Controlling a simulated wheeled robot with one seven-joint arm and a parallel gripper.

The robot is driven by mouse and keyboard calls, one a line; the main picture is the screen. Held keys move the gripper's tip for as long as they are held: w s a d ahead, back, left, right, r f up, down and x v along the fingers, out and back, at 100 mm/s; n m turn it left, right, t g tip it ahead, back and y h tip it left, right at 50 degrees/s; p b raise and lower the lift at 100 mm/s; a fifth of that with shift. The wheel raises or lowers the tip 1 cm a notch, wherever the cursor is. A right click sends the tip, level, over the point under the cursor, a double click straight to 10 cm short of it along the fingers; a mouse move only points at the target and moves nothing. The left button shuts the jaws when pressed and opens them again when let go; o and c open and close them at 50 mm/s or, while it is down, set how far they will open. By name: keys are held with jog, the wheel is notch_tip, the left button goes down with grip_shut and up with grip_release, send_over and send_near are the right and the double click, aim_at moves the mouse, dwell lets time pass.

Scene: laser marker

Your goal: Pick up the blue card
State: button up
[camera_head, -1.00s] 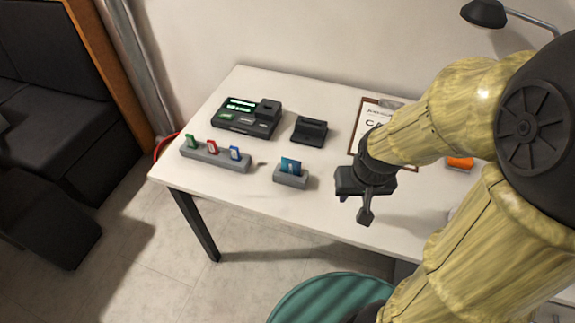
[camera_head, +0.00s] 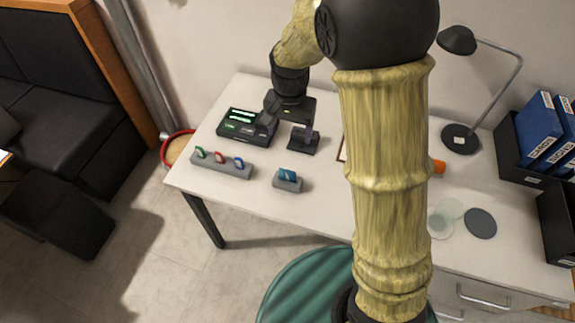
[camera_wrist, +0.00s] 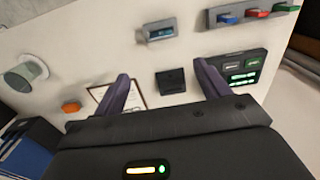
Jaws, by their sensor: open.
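The blue card (camera_head: 287,174) stands upright in a small grey holder (camera_head: 287,185) near the table's front edge. In the wrist view, the card (camera_wrist: 160,33) shows at the top middle, in its holder (camera_wrist: 158,23). My gripper (camera_head: 287,126) is open and above the back part of the table, behind the card and near the black device and black stand. The wrist view shows both fingers (camera_wrist: 163,73) spread, with nothing held between them. The card lies beyond the fingertips there.
A grey rack (camera_head: 236,170) with green, red and blue tags stands left of the card. A black device (camera_head: 236,125) with green displays and a black stand (camera_head: 303,142) are behind. A lamp (camera_head: 462,138) and blue binders (camera_head: 541,125) stand at right. Bare table surrounds the card holder.

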jog(key=shift+w+a+r, duration=0.1)
jog(key=shift+a, duration=0.1)
send_over(285, 174)
jog(key=d, duration=0.1)
notch_tip(285, 174, down, 12)
jog(key=shift+w, duration=0.1)
dwell(0.4)
jog(key=shift+f, duration=0.2)
notch_tip(285, 174, down, 5)
jog(key=shift+f+p, duration=0.1)
jog(key=shift+p, duration=0.3)
jog(key=shift+c, duration=0.2)
